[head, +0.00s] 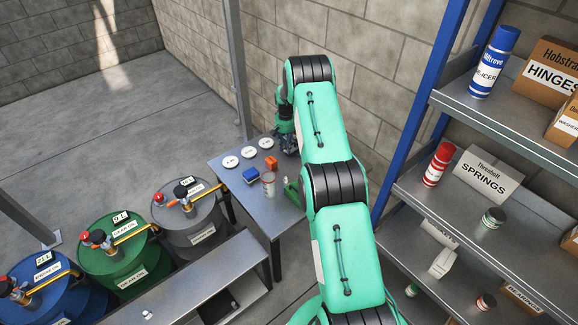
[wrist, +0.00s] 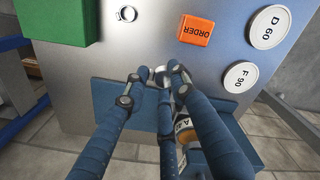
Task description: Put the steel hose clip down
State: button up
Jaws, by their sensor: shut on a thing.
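My gripper (wrist: 163,78) has its dark blue fingers closed together in the wrist view. A small silvery part of the steel hose clip (wrist: 160,71) shows between the fingertips, and the fingers hide most of it. The tips are over the grey metal table top; I cannot tell whether the clip touches it. In the head view my gripper (head: 287,140) is at the table's wall side, partly behind my arm, and the clip cannot be made out. A small round metal ring (wrist: 127,13) is on the table, apart from my gripper.
The table (head: 228,178) holds white marked discs (head: 250,151), an orange ORDER block (wrist: 196,30), a blue block (head: 250,175), a tin (head: 268,184) and a green block (wrist: 60,18). Drums (head: 120,255) stand left, loaded shelves (head: 470,195) right. Bare table lies around the ring.

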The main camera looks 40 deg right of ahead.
jog(key=shift+f, duration=0.6)
jog(key=shift+f, duration=0.1)
jog(key=b, duration=0.1)
send_over(286, 166)
jog(key=shift+s+f, duration=0.2)
jog(key=shift+f, duration=2.8)
jog(key=shift+f+b, duration=0.35)
jog(key=shift+f, duration=1.55)
jog(key=shift+f, duration=0.2)
jog(key=o, duration=0.5)
jog(key=shift+r, duration=0.25)
